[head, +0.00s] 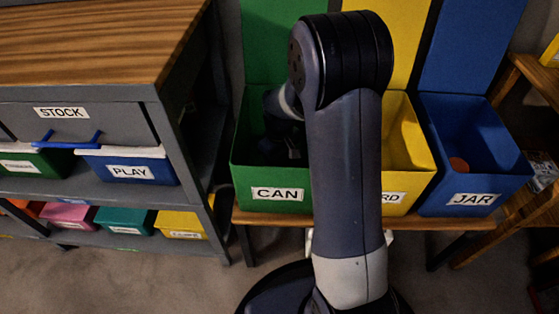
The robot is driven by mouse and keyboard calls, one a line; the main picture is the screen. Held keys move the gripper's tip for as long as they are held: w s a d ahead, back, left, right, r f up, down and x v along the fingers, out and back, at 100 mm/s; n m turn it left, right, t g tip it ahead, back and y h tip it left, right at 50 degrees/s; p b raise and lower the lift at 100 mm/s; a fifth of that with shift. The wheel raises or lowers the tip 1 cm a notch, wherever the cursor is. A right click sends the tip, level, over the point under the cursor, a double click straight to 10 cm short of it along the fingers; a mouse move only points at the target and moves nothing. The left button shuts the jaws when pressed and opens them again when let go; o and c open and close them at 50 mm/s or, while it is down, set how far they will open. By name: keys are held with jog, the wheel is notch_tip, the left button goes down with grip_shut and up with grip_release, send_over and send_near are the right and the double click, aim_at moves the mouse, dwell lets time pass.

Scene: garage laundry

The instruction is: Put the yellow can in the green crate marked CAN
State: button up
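The green crate marked CAN (272,194) stands on a wooden bench, left of the yellow and blue crates. My arm reaches over the bench, and my gripper (290,150) is a dark shape at the green crate's opening, against its shadowed inside. The fingers are too dark and too covered by my arm to tell whether they are open or shut, or hold anything. I see no yellow can. Much of the green crate's inside is dark or hidden.
A yellow crate (410,150) is partly behind my arm. A grey shelf unit with a wooden top (95,40) and labelled bins stands close on the left.

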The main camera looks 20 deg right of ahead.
jog(key=shift+f, duration=0.25)
jog(key=o, duration=1)
notch_tip(320, 180, up, 13)
jog(key=p, duration=0.4)
jog(key=shift+f, duration=0.15)
notch_tip(320, 180, down, 13)
jog(key=b, duration=0.4)
jog(key=shift+r, duration=0.45)
